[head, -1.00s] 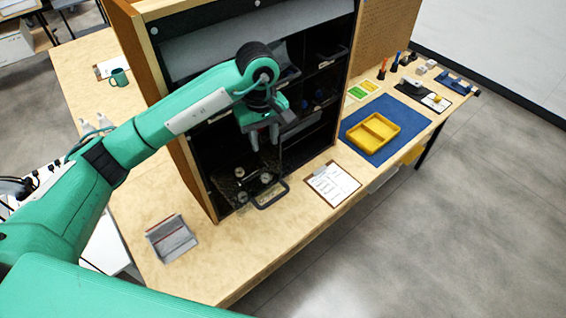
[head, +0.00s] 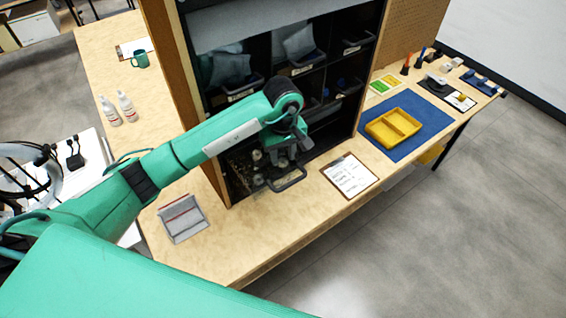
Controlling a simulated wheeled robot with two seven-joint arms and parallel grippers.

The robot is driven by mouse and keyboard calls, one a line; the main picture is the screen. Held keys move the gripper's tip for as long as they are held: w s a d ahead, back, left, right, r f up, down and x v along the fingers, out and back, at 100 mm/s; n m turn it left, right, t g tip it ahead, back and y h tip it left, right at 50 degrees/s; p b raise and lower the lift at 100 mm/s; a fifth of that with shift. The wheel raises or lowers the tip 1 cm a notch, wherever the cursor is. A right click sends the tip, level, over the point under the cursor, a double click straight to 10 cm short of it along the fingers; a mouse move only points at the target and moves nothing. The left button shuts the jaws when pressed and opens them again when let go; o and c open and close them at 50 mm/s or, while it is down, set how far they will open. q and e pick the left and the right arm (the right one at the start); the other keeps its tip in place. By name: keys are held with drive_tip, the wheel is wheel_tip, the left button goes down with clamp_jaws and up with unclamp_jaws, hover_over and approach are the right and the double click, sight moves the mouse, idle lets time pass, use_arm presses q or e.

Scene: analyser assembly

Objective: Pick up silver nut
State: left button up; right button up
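A bin (head: 287,183) with a dark front handle sits in the lowest compartment of the black shelf. Small round silvery pieces, which look like nuts (head: 258,180), lie in it, too small to make out clearly. My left gripper (head: 283,161) points down over the right part of this bin, close above its contents. Its two fingers look apart, with nothing visible between them. The gripper and wrist hide part of the bin. My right gripper is not in view.
The black shelf (head: 325,130) with more bins rises around the gripper. A clipboard (head: 350,176) lies right of the bin. A yellow divided tray (head: 393,128) stands on a blue mat (head: 425,115). A grey-and-red container (head: 182,219) is at front left. The front tabletop is mostly clear.

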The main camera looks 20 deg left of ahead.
use_arm(q)
drive_tip(key=shift+f, duration=0.55)
clamp_jaws()
drive_tip(key=shift+r, duration=0.1)
